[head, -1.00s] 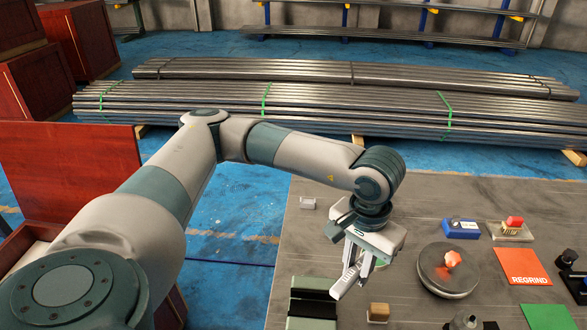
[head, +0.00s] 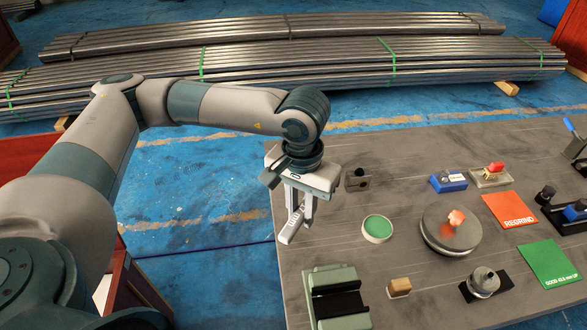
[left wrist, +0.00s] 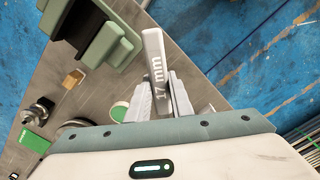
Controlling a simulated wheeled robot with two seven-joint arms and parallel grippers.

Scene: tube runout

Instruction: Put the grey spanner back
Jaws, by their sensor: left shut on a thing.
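The grey spanner (head: 289,229), a flat bar with "17 mm" on it in the left wrist view (left wrist: 154,70), is held by my left gripper (head: 301,208). The gripper's two fingers (left wrist: 160,92) are shut on it from both sides. It hangs tilted, its free end pointing down and left in the head view, over the left edge of the grey table (head: 430,165). It appears clear of the table. The part between the fingers is hidden. My right gripper is not in view.
Near the gripper are a dark block (head: 357,180), a round green-topped pad (head: 377,229), a green block with a dark channel (head: 337,298) and a wooden block (head: 399,287). A round turntable (head: 452,232) and red (head: 510,210) and green (head: 549,263) mats lie to the right.

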